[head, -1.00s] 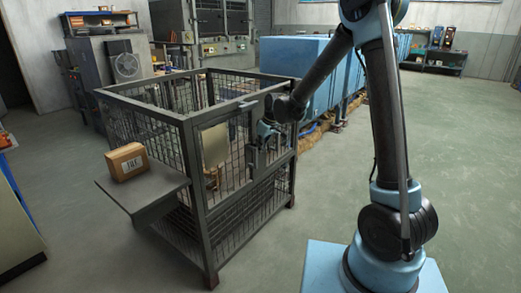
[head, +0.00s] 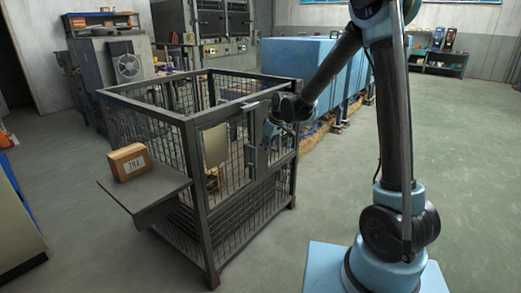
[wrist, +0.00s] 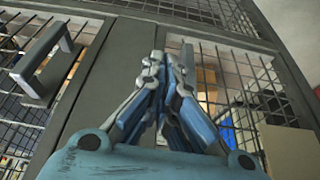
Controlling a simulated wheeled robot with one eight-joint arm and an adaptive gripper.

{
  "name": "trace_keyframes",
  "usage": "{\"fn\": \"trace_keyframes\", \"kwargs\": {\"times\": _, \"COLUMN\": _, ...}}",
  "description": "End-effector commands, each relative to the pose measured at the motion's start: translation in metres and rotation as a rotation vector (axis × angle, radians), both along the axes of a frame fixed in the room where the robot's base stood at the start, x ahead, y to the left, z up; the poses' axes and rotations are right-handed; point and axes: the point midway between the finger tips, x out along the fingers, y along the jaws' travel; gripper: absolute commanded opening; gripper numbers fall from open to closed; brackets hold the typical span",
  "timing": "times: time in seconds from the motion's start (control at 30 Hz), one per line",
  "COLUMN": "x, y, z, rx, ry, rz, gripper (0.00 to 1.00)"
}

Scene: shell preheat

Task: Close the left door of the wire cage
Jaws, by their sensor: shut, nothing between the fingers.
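The wire cage (head: 204,187) is a dark frame with mesh walls and an open top. Its front with the doors faces right, toward my arm. In the wrist view the left door (wrist: 68,85) shows a dark stile with a bar handle (wrist: 42,66). Its stile lies close beside the neighbouring upright, and it looks about in line with the front; I cannot tell if it is fully closed. My gripper (wrist: 171,62) is shut and empty, in front of the uprights, right of the handle. In the head view my gripper (head: 270,130) is small and partly hidden by my wrist.
A shelf (head: 150,192) sticks out from the cage's left side and carries a cardboard box (head: 129,161). A pale plate (head: 215,145) shows at the front mesh. Blue covered machinery (head: 292,62) stands behind. The green floor at right is clear.

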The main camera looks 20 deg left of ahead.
Motion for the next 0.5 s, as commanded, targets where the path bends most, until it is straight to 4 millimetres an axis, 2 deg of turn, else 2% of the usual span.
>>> {"fn": "trace_keyframes", "kwargs": {"times": 0.3, "x": -0.008, "y": -0.017, "z": 0.045, "rx": -0.002, "ry": 0.001, "rz": -0.001, "gripper": 0.0}}
{"fn": "trace_keyframes", "kwargs": {"times": 0.5, "x": -0.011, "y": -0.026, "z": 0.068, "rx": -0.003, "ry": 0.001, "rz": 0.0, "gripper": 0.0}}
